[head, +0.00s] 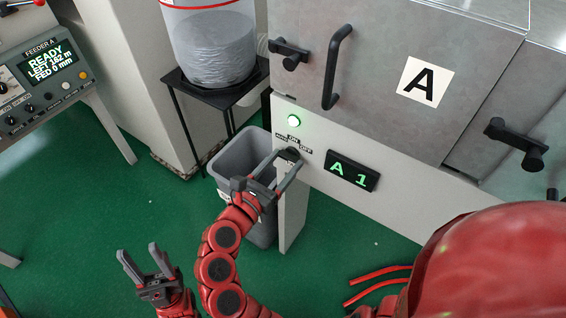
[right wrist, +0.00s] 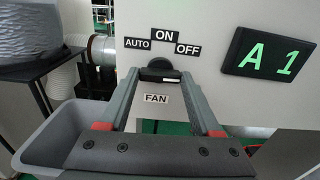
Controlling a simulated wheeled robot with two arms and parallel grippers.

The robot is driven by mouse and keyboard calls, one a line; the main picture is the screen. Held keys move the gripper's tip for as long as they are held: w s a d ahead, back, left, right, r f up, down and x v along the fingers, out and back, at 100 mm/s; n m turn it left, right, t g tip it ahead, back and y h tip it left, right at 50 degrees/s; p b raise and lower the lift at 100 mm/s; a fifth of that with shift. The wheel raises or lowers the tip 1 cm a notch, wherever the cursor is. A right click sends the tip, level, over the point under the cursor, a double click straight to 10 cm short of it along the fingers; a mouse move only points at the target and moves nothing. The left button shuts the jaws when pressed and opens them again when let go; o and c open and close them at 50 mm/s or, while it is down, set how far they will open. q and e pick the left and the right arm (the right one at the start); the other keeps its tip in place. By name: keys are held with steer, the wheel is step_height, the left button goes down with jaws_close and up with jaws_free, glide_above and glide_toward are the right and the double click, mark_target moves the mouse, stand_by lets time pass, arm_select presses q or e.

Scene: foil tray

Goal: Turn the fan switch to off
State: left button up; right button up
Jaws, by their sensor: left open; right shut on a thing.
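The fan switch (right wrist: 158,68) is a black knob on the pale machine panel, with AUTO, ON and OFF labels (right wrist: 188,49) above it and FAN (right wrist: 156,98) below. It also shows small in the head view (head: 288,153). My right gripper (head: 289,159) is at the panel with its fingers on either side of the knob, shut on it. In the right wrist view my right gripper (right wrist: 160,78) partly hides the knob's sides. Which label the knob points to I cannot tell. My left gripper (head: 138,263) is open and empty, low over the green floor.
A grey bin (head: 235,150) stands beside the panel, under my right arm. A clear drum (head: 212,50) stands on a black stand behind. Door handles (head: 337,66) project above.

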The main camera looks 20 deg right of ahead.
steer(key=shift+n, duration=1.2)
steer(key=n+p, duration=0.2)
steer(key=n, duration=0.4)
steer(key=shift+w+r, duration=0.1)
steer(key=shift+p, duration=0.3)
steer(key=o, duration=1.4)
steer(key=shift+a, duration=0.1)
